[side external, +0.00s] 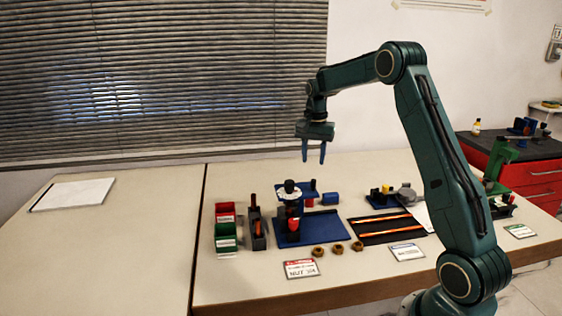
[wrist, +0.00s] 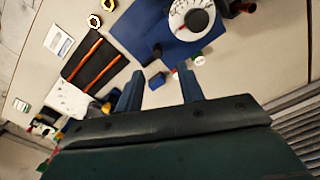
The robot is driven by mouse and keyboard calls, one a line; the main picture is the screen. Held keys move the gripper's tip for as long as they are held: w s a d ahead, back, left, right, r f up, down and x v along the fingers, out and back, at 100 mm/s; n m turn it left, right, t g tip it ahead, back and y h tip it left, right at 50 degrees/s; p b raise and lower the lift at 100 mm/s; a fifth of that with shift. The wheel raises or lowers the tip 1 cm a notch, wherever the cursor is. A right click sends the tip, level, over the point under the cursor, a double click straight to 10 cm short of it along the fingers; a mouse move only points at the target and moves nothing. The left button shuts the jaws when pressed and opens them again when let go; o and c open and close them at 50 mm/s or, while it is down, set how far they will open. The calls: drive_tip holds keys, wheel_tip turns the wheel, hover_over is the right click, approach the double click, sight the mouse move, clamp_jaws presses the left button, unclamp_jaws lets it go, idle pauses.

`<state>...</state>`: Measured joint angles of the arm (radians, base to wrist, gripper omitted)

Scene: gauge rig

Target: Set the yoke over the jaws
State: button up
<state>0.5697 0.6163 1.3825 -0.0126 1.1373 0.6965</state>
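My gripper (side external: 313,160) hangs high above the table behind the rig, fingers apart with nothing between them. In the wrist view its two blue fingers (wrist: 158,84) are also spread and empty. The gauge rig (side external: 291,208) stands upright on a blue base plate (side external: 325,231). A white disc with a black knob tops it; the disc (wrist: 180,17) also shows in the wrist view. A small blue block (side external: 330,199) lies behind the plate, and it shows between the fingertips in the wrist view (wrist: 157,80), well below them. I cannot tell which piece is the yoke; the jaws are not clearly distinguishable.
Red (side external: 225,210) and green (side external: 226,237) bins and a dark holder (side external: 258,234) stand left of the rig. A black mat (side external: 378,230) with orange rods lies right. The left table is mostly clear.

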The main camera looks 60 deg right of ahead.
wheel_tip(320, 180, up, 4)
drive_tip(key=shift+r, duration=0.25)
idle(0.4)
drive_tip(key=s+a+r+n+t, duration=0.1)
drive_tip(key=s+a+r+n, duration=0.3)
drive_tip(key=a, duration=0.5)
drive_tip(key=s+a+r+n+t, duration=0.1)
drive_tip(key=s+a+r+n, duration=0.2)
drive_tip(key=s+a+r, duration=0.45)
drive_tip(key=s+a+f+n+t, duration=0.3)
drive_tip(key=s+a+f+n, duration=0.2)
drive_tip(key=s+a, duration=0.7)
drive_tip(key=s+n, duration=0.2)
drive_tip(key=s, duration=0.1)
drive_tip(key=shift+s+f+t, duration=0.2)
drive_tip(key=shift+s+t, duration=0.1)
